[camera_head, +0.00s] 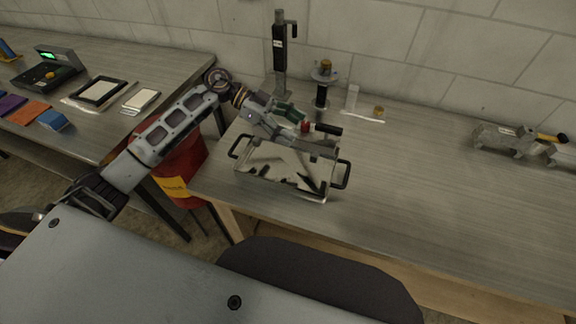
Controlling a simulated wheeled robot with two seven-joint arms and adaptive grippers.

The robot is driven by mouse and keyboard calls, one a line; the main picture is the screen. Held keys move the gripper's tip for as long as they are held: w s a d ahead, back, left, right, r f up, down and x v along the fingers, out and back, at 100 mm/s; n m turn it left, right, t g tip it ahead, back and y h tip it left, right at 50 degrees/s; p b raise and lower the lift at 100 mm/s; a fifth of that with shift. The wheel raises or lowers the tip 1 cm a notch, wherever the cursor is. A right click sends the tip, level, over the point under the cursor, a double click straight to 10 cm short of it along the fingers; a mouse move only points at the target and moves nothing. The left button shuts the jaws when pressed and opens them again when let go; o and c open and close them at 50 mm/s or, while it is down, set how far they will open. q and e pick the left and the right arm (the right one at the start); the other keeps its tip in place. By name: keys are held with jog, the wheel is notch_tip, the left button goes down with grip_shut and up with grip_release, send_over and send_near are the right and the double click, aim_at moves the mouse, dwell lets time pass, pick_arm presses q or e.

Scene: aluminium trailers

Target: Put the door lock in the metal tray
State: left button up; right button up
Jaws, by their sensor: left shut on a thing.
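The metal tray (280,165) is a shiny shallow tray with a black handle at each end, near the front edge of the right workbench. My left gripper (301,124) is above the tray's back side, its arm reaching in from the left. It is shut on a small dark, bar-shaped thing with a red part, which I take to be the door lock (327,129). The lock points to the right and appears to be over the tray's far rim. The gripper hides part of it. My right gripper is not in view.
A black upright tool (280,50) and a spool-like stand (322,85) stand behind the tray. A grey vise-like device (505,140) is at the far right. A red bin (180,165) stands between the benches.

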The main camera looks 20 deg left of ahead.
pick_arm(q)
send_over(291, 164)
notch_tip(291, 164, down, 6)
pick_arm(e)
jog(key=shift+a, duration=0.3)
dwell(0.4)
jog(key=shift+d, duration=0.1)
pick_arm(q)
notch_tip(291, 164, down, 3)
jog(key=shift+f, duration=0.55)
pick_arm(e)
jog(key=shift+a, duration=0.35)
